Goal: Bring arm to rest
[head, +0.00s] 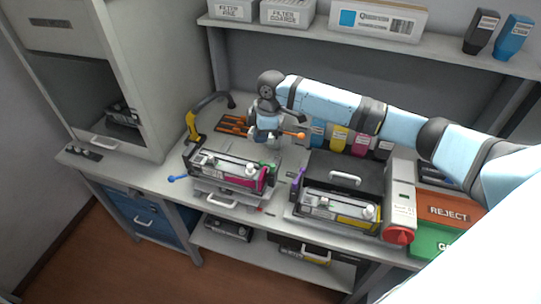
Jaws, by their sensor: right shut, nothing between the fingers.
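My right arm reaches in from the right across the workbench. My right gripper (267,141) points down above the bench, just behind a toner cartridge with a magenta end (232,169). It is shut and holds nothing. That cartridge rests on a raised metal fixture with a handle at its front. A second cartridge with a yellow end (340,208) sits in another fixture to the right, in front of a black case with a handle (343,177). My left gripper does not show.
A blue-handled tool (178,179) and an orange tool rack (232,125) lie near the gripper. Coloured toner bottles (338,138) stand behind. A red REJECT bin (448,212) and a green bin (432,243) are at right. A shelf (380,45) with boxes runs above the bench.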

